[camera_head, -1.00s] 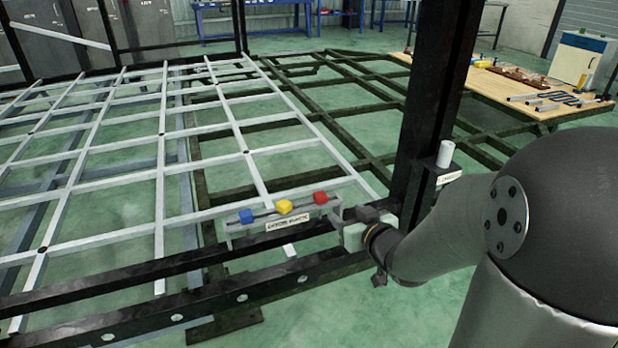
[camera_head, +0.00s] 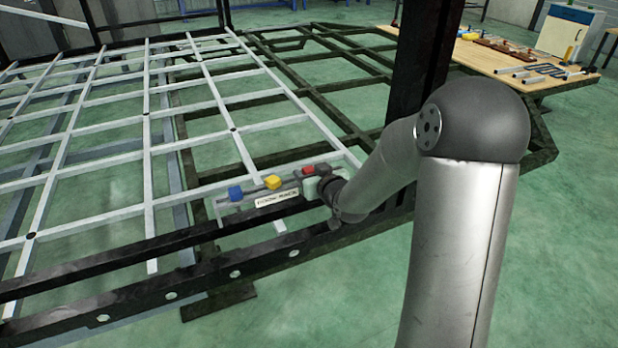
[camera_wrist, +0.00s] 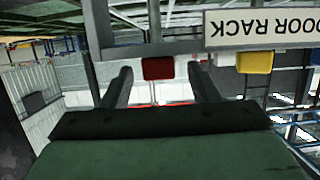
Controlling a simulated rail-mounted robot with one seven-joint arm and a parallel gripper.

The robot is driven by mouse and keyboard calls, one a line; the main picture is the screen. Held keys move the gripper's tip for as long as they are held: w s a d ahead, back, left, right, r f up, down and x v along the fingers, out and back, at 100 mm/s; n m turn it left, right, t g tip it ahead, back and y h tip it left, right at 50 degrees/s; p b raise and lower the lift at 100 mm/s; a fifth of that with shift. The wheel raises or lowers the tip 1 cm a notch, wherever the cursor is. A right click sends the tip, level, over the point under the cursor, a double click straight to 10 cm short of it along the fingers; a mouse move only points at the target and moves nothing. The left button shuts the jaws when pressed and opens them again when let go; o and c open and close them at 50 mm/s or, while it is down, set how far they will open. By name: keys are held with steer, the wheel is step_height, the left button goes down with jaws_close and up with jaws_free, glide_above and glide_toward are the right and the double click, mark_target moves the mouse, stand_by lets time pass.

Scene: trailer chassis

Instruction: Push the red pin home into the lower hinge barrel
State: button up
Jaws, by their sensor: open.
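The red pin (camera_head: 308,169) sits at the right end of the door rack (camera_head: 235,206), and only its blocky red head shows clearly. My gripper (camera_head: 307,179) is at that end of the rack. In the wrist view its two dark fingers (camera_wrist: 161,70) are open, one on each side of the red head (camera_wrist: 158,69). I see a gap on both sides and cannot tell how deep the head lies between the fingers. The lower hinge barrel is not visible; my arm covers part of the dark post (camera_head: 418,75).
A yellow block (camera_head: 272,182) and a blue block (camera_head: 235,193) sit on the rack left of the red pin. The yellow one (camera_wrist: 254,62) is close beside my gripper. The black chassis rail (camera_head: 150,290) runs in front. A wooden bench (camera_head: 530,82) stands far right.

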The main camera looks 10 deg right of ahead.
steer(key=shift+x, duration=0.95)
steer(key=shift+c, duration=0.3)
steer(key=c, duration=1)
steer(key=shift+r, duration=0.1)
